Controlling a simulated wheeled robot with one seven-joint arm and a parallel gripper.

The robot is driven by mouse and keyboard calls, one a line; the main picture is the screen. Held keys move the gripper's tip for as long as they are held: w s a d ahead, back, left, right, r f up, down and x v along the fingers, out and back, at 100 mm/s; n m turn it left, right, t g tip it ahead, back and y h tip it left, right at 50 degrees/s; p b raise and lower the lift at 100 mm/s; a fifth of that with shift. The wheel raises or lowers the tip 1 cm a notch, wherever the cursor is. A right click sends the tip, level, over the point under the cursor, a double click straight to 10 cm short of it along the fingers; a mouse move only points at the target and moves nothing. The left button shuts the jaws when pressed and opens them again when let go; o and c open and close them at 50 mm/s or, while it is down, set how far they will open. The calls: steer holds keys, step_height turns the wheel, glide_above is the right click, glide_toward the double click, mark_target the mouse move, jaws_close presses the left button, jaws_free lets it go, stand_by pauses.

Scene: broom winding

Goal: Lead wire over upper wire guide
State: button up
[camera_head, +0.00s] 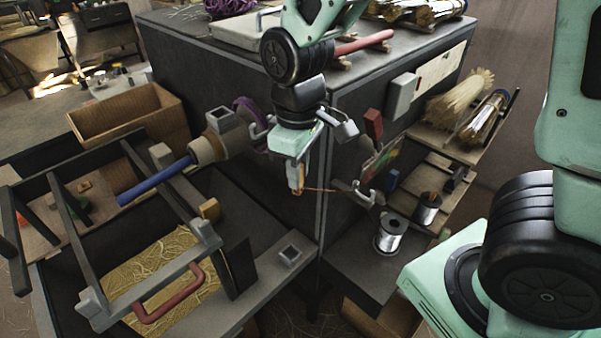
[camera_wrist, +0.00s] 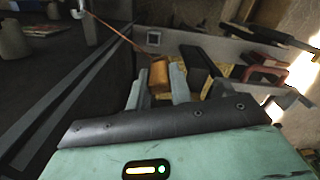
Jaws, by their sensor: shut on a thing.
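My gripper (camera_head: 296,188) is shut on a small orange-brown wooden block (camera_wrist: 160,73), held in the air near the corner of the dark cabinet. A thin orange-copper wire (camera_head: 322,190) runs taut from the block to the grey hook-like wire guide (camera_head: 358,193) on the cabinet's right face. In the wrist view the wire (camera_wrist: 118,32) rises up-left to a grey hook (camera_wrist: 85,12). Another grey hook-like guide (camera_head: 263,128) sits on the left face, left of my gripper and higher; I see no wire on it. I cannot tell which guide the task calls upper.
A tan winding shaft (camera_head: 207,148) with a blue handle (camera_head: 155,187) projects at left. A frame with a red handle (camera_head: 172,297) lies over straw at lower left.

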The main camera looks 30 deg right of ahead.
step_height(320, 180, up, 17)
steer(key=w+a+p, duration=0.1)
steer(key=w+p, duration=0.1)
steer(key=p, duration=1)
steer(key=w+a+p, duration=0.4)
steer(key=w+a, duration=0.2)
steer(key=w, duration=0.5)
step_height(320, 180, down, 7)
steer(key=b, duration=0.4)
steer(key=shift+w+a+b, duration=0.15)
steer(key=shift+w+b, duration=0.15)
steer(key=shift+w, duration=0.05)
